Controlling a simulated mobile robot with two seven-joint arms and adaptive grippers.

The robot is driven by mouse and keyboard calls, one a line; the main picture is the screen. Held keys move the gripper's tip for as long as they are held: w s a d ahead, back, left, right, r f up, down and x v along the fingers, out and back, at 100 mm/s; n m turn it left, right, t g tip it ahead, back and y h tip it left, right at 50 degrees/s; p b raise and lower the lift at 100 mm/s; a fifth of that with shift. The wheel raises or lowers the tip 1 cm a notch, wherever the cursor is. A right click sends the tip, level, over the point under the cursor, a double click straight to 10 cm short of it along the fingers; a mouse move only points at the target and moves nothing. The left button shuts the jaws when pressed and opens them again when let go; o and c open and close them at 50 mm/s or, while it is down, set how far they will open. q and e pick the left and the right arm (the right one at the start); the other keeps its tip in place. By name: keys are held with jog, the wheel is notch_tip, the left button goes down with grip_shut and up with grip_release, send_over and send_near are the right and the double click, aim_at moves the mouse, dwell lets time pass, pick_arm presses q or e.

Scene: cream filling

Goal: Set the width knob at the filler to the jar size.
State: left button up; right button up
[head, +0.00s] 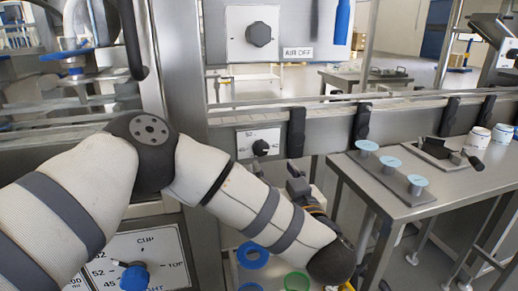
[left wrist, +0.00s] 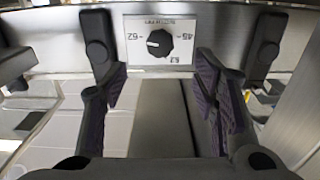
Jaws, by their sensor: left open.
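The width knob (head: 260,147) is a small black dial on a white plate on the conveyor's side. In the left wrist view the knob (left wrist: 159,43) and its plate (left wrist: 180,22) appear upside down, with size numbers around the dial. A pale mark shows on the knob's left side there, near a number that seems to be 62. My left gripper (left wrist: 160,82) is open and empty, its dark fingers apart and short of the knob. In the head view the left gripper (head: 297,183) is partly hidden behind my arm. My right gripper is not in view.
Black brackets (head: 296,132) stand along the conveyor rail, one close right of the knob. A side table at right holds blue-topped posts (head: 391,163) and white jars (head: 478,140). A blue knob (head: 134,277) is on a panel at lower left. Coloured rings (head: 252,256) lie below.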

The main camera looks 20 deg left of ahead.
aim_at(262, 151)
pick_arm(q)
jog(key=b+x, duration=0.1)
jog(key=x, duration=0.9)
jog(key=shift+a, duration=0.15)
jog(key=c, duration=1.2)
